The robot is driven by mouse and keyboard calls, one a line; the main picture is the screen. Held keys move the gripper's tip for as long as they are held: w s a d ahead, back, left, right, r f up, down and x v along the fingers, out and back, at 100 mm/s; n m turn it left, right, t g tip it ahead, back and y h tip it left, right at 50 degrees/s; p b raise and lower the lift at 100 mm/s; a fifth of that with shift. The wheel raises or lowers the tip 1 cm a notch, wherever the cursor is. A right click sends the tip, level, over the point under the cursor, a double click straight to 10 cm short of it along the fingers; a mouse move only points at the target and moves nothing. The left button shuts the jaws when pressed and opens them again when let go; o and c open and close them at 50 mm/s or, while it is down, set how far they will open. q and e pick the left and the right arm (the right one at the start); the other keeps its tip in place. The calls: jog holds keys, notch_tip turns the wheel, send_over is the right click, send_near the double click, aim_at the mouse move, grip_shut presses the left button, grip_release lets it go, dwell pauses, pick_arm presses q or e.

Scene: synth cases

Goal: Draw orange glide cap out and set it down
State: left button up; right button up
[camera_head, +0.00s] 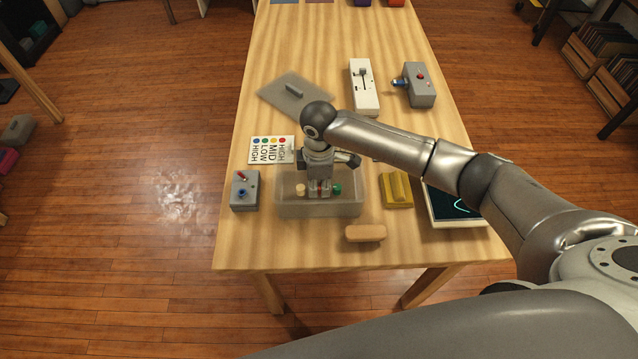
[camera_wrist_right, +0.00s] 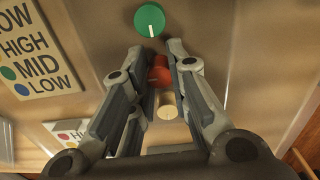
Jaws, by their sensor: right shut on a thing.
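A translucent grey open bin (camera_head: 320,209) stands near the table's front edge. My right gripper (camera_head: 319,193) reaches down into it from above and is shut on the red-orange glide cap (camera_wrist_right: 159,70), which shows between the fingers (camera_wrist_right: 163,62) in the right wrist view. A green round cap (camera_head: 337,189) stands to the right in the bin; it also shows in the wrist view (camera_wrist_right: 149,20). A cream cap (camera_head: 300,190) stands to the left, and it shows below the orange one in the wrist view (camera_wrist_right: 167,106). The orange cap's lower end is hidden. My left gripper is out of view.
A grey lid (camera_head: 285,98) lies behind the bin, with a label card (camera_head: 271,150) nearer. A grey switch box (camera_head: 244,202) stands left of the bin. A yellow block (camera_head: 397,192) and a dark-screened panel (camera_head: 448,206) are right. A tan block (camera_head: 365,233) lies in front.

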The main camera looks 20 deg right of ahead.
jog(key=o, duration=0.8)
notch_tip(320, 180, up, 12)
dwell(0.4)
dwell(0.4)
